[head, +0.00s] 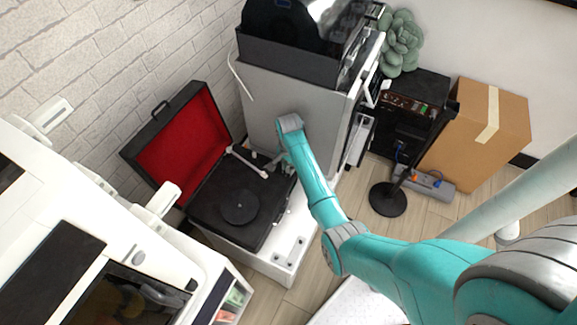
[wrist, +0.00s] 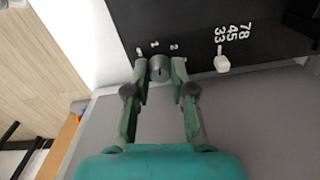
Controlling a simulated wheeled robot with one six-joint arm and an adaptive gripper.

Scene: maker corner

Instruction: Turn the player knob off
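The player is a black turntable (head: 225,225) with a round platter (head: 239,207) and an open red-lined lid (head: 185,147). It stands on a white cabinet. In the wrist view, the small round grey knob (wrist: 160,68) sits on the player's black top, beside small white marks. My gripper (wrist: 160,66) has one fingertip on each side of the knob, very close to it. I cannot tell whether both fingertips touch it. In the head view, my gripper (head: 276,161) is at the player's right edge, and the knob is hidden there.
A white lever (wrist: 222,63) stands beside the numbers 33, 45, 78 on the player. A tall grey cabinet (head: 262,105) stands close behind my wrist. A white machine (head: 150,240) is at left. A black stand (head: 388,199) and cardboard box (head: 495,150) are at right.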

